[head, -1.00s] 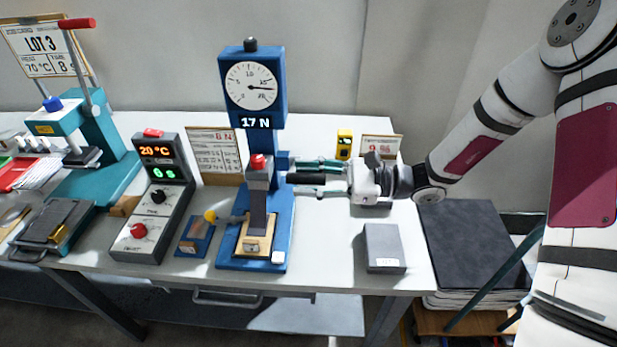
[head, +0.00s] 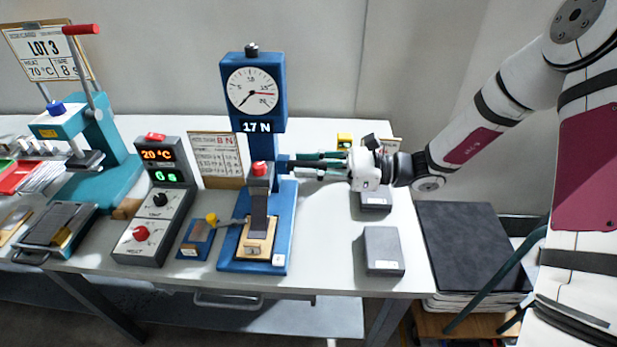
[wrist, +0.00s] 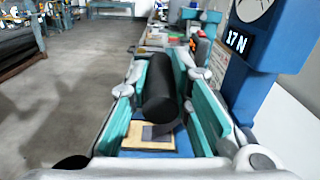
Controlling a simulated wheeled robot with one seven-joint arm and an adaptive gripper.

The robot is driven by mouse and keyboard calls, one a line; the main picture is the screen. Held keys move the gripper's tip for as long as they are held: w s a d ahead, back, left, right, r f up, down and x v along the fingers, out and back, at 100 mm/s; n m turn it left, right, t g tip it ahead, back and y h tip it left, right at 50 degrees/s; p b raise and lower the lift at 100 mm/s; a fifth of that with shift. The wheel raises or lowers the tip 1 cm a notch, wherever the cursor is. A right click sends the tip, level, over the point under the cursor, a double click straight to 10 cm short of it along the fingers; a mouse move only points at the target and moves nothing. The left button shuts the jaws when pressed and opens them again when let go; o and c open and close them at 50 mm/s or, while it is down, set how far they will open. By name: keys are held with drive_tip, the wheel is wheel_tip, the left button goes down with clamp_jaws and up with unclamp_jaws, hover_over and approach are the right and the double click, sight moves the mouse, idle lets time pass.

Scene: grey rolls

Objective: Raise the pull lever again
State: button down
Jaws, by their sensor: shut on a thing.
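The blue pull tester (head: 269,147) stands on the table with its dial and a "17 N" display. Its black needle points to the lower left; a red needle points right. The pull lever's black handle (wrist: 160,90) lies between the teal fingers of my gripper (wrist: 161,62) in the wrist view. In the head view my gripper (head: 296,165) is at the tester's right side, shut on the lever and hiding most of it. A grey strip runs from the red-topped clamp (head: 260,169) down to the wooden block (head: 256,241) on the tester's base.
A grey box (head: 383,250) lies at the table's front right, another (head: 375,200) behind it. The heater controller (head: 155,205) and a small blue block with a yellow knob (head: 196,238) stand left of the tester. The teal press (head: 95,150) is further left.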

drive_tip(key=w+r+m+b, duration=0.2)
drive_tip(key=w+m, duration=0.3)
drive_tip(key=w, duration=0.4)
drive_tip(key=w+r+m+b, duration=0.3)
drive_tip(key=w+r+m, duration=0.1)
drive_tip(key=w, duration=0.6)
drive_tip(key=shift+d+r+m, duration=0.4)
drive_tip(key=shift+m, duration=0.4)
drive_tip(key=shift+w, duration=0.15)
drive_tip(key=c, duration=1.5)
unclamp_jaws()
drive_tip(key=shift+o, duration=0.3)
drive_tip(key=shift+w, duration=0.1)
drive_tip(key=d, duration=1.2)
drive_tip(key=shift+s, duration=0.35)
